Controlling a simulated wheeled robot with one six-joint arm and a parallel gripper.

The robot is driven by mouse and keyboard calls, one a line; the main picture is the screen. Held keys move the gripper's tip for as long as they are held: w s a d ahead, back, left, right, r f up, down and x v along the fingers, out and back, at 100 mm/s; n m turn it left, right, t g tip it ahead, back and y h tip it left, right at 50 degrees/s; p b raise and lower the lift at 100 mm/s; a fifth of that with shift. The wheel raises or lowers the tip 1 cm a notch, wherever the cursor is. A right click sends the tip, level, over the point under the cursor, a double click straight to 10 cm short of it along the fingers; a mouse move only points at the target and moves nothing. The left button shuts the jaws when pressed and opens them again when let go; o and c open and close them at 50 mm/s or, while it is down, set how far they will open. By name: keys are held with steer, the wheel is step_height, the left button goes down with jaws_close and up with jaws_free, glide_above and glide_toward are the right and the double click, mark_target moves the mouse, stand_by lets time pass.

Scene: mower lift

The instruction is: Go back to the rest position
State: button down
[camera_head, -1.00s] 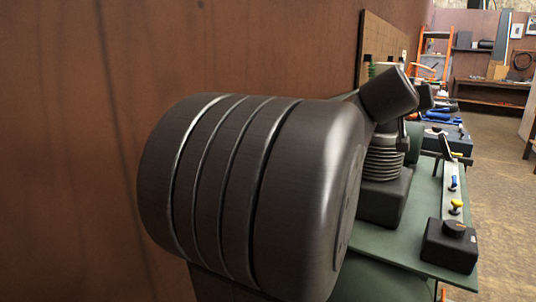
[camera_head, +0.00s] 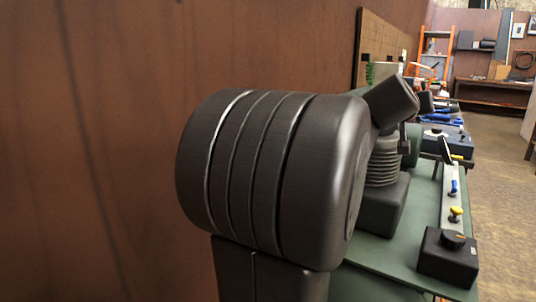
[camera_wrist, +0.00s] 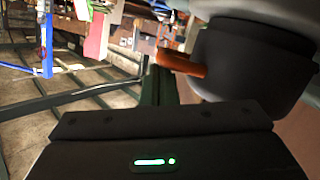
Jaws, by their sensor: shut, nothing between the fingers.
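My gripper (camera_wrist: 160,88) shows in the wrist view, beyond the dark housing with a lit green strip at the bottom. Its fingers look closed together, with nothing seen between them. In the head view, my own large dark grey arm links fill the middle, near the brown wall. My gripper is not seen in the head view; the arm links may hide it.
A brown wall (camera_head: 110,150) stands close on the left. A green bench (camera_head: 372,252) runs away on the right, with a black box with a knob (camera_head: 448,257) and a yellow-topped knob (camera_head: 456,212). A blue post (camera_wrist: 46,40) shows in the wrist view. Floor lies right.

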steer(key=r, duration=0.1)
steer(key=a+r+p, duration=0.1)
steer(key=r, duration=0.1)
steer(key=shift+w+a+p, duration=0.1)
steer(key=shift+w+p, duration=0.1)
steer(key=shift+p, duration=0.1)
steer(key=shift+a+r+n, duration=0.25)
steer(key=shift+r+n, duration=0.1)
steer(key=shift+n, duration=0.05)
steer(key=shift+w+a+r+p, duration=0.1)
steer(key=shift+w+r+p, duration=0.2)
steer(key=shift+p, duration=0.1)
steer(key=w+a+r+n+p, duration=0.1)
steer(key=w+a+r+n+h+p, duration=0.1)
steer(key=a+r+n+p, duration=0.1)
steer(key=w+a+r+n+h+p, duration=0.1)
steer(key=r, duration=0.1)
steer(key=shift+a+n+p, duration=0.25)
steer(key=shift+n+p, duration=0.05)
steer(key=shift+p, duration=0.05)
steer(key=w+a+n+h+p, duration=0.1)
steer(key=w+a+n+p, duration=0.2)
steer(key=p, duration=0.4)
steer(key=w+a+r+n+p, duration=0.1)
steer(key=w+a+n+p, duration=0.3)
steer(key=a+p, duration=0.4)
steer(key=shift+w+n+t+h, duration=0.15)
steer(key=shift+n+t+h, duration=0.2)
steer(key=shift+n, duration=0.45)
